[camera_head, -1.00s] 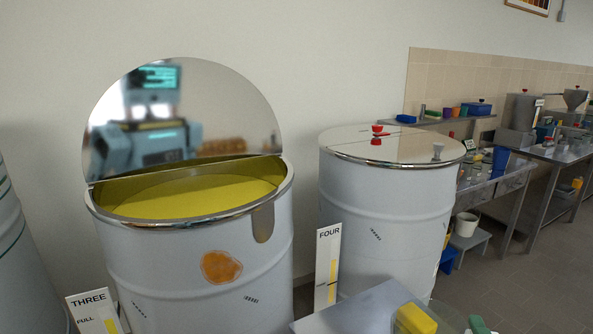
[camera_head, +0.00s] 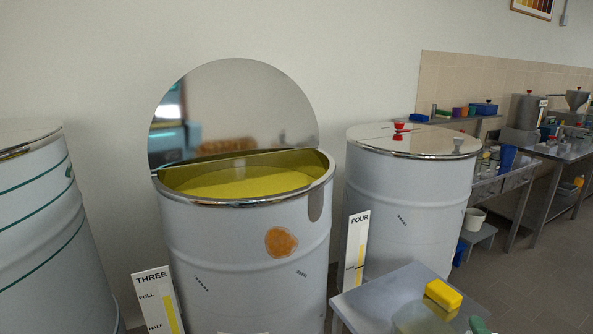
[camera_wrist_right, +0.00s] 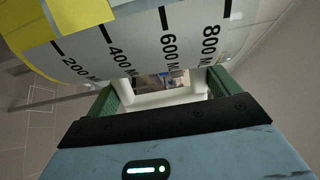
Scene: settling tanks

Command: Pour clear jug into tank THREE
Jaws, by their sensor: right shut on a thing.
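Tank THREE (camera_head: 245,250) is a white drum with its half-lid (camera_head: 235,110) raised, and yellow liquid (camera_head: 240,183) shows inside. Its gauge sign (camera_head: 155,300) stands at its front left. In the right wrist view my right gripper (camera_wrist_right: 160,92) is shut on the clear jug (camera_wrist_right: 140,45), which has marks from 200 to 800 ML and yellow patches at upper left. In the head view only a faint clear part of the jug (camera_head: 418,317) shows at the bottom edge, right of tank THREE and apart from it. My left gripper is out of view.
Tank FOUR (camera_head: 408,190), lid closed, stands right of tank THREE, with its own sign (camera_head: 355,250). Another closed drum (camera_head: 35,220) is at left. A small metal table (camera_head: 375,290) with a yellow block (camera_head: 443,294) is at front right. Benches line the right wall.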

